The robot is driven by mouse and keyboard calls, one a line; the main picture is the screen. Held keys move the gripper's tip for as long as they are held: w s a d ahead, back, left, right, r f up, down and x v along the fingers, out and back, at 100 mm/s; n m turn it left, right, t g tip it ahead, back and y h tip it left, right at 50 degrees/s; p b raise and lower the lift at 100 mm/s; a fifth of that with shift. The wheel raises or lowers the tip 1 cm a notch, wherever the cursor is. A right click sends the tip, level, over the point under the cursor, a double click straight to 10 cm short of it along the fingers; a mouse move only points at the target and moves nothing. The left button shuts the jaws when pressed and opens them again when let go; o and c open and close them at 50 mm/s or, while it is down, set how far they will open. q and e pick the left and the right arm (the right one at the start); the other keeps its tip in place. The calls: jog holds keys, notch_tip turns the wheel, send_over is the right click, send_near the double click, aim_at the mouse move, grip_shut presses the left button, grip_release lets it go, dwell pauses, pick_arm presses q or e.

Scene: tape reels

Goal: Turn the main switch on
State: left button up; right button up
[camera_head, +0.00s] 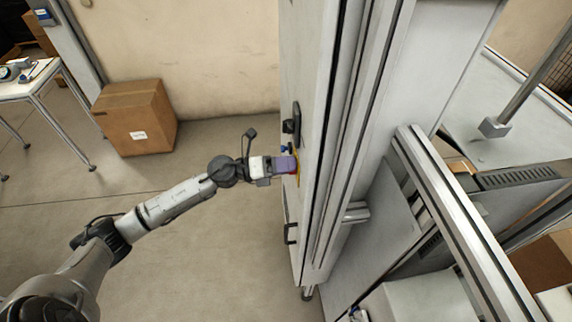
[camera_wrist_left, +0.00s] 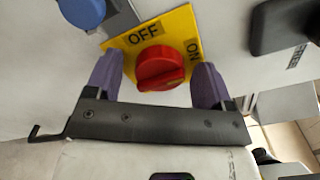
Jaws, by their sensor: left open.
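The main switch is a red rotary knob (camera_wrist_left: 160,69) on a yellow plate (camera_wrist_left: 178,24) marked OFF and ON, seen in the left wrist view. In that picture OFF is above the knob and ON is at its right. I cannot tell which mark the knob points to. My left gripper (camera_wrist_left: 157,78) is open, with one purple finger on each side of the knob; whether they touch it is unclear. In the head view my left gripper (camera_head: 284,164) is at the cabinet face and hides most of the switch. My right gripper is not in view.
The tall grey cabinet (camera_head: 318,80) carries a black handle (camera_head: 291,125) above the switch and another handle (camera_head: 290,233) below. The floor left of the cabinet is clear.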

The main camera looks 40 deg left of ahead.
pick_arm(q)
jog(key=shift+s, duration=0.1)
jog(key=b+v, duration=0.3)
jog(key=v, duration=1)
jog(key=shift+s+a, duration=0.2)
jog(key=shift+a, duration=0.1)
dwell(0.4)
